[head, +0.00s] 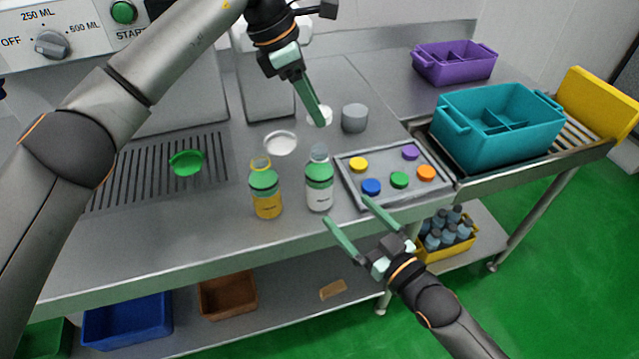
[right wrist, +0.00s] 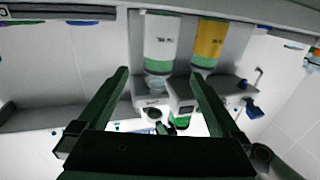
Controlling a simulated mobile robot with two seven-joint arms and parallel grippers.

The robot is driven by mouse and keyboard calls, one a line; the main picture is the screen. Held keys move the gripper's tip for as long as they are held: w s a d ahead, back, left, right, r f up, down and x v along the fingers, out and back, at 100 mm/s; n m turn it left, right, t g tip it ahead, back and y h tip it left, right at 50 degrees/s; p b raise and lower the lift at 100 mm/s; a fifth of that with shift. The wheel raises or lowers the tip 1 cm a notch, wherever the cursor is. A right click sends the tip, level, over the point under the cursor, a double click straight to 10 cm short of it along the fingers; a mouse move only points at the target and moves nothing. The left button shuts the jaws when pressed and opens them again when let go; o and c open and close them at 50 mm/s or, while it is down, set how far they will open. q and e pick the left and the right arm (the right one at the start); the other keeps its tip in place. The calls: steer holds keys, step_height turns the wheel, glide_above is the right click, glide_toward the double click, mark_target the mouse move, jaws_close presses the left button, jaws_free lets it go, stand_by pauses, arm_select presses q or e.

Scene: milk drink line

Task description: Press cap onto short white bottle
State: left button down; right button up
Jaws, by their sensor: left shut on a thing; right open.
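The white bottle (head: 319,196) stands upright near the table's front edge, with a green band and a grey top. It shows upside down in the right wrist view (right wrist: 160,40). My left gripper (head: 318,116) is shut above and behind this bottle, apart from it. A small white round piece (head: 326,113), which looks like a cap, is at its fingertips, partly hidden by them. My right gripper (head: 350,212) is open and empty, in front of and below the white bottle. Its two fingers also show spread in the right wrist view (right wrist: 160,80).
A yellow bottle (head: 266,206) stands left of the white one. A grey tray (head: 386,163) of several coloured caps lies to the right. A white dish (head: 280,143) and a grey cylinder (head: 354,118) stand behind. A teal crate (head: 500,140) is at the right.

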mark_target(319, 179)
steer(key=x, duration=1.2)
steer(key=shift+c, duration=0.2)
jaws_close()
stand_by(0.6)
